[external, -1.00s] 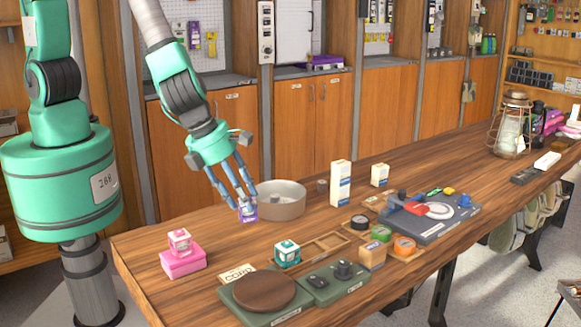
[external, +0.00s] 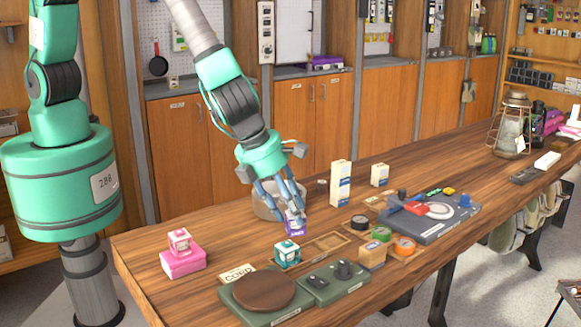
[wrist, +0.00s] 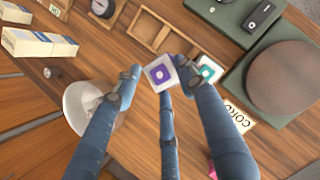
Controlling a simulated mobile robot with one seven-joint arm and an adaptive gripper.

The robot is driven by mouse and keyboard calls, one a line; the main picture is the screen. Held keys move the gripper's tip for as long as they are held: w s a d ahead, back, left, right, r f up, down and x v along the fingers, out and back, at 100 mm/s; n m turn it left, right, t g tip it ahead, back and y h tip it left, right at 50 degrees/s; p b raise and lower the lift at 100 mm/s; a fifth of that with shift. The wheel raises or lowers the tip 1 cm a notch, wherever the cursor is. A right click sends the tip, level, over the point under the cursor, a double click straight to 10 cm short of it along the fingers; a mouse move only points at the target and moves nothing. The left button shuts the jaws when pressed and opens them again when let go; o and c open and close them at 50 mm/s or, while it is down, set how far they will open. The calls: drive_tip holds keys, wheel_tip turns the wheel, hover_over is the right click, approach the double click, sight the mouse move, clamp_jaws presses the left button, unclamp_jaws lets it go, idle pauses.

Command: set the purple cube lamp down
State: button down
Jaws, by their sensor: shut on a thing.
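The purple cube lamp (external: 294,225), a small purple and white cube, is between the fingers of my gripper (external: 288,208). In the wrist view its white top with a purple square (wrist: 160,73) shows between my fingertips. My gripper is shut on it. The lamp is close above or on the table behind the teal cube (external: 287,254); I cannot tell whether its base touches the wood. The teal cube also shows just right of the lamp in the wrist view (wrist: 207,71).
A divided wooden tray (external: 325,246) lies to the right of the teal cube. A round grey bowl (external: 264,206) stands behind my gripper. A pink cube on a pink box (external: 183,262) is at left. A green unit with a brown disc (external: 264,292) is in front.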

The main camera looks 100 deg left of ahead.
drive_tip(key=shift+w+d+f, duration=0.1)
drive_tip(key=shift+w+d, duration=0.15)
drive_tip(key=shift+w, duration=0.75)
drive_tip(key=shift+w+d+f, duration=0.1)
drive_tip(key=shift+w+d, duration=0.1)
drive_tip(key=shift+w, duration=0.75)
drive_tip(key=shift+f+b, duration=0.55)
drive_tip(key=shift+f, duration=1.2)
drive_tip(key=c, duration=1)
unclamp_jaws()
drive_tip(key=shift+c, duration=0.2)
drive_tip(key=p+v, duration=0.2)
drive_tip(key=v, duration=1)
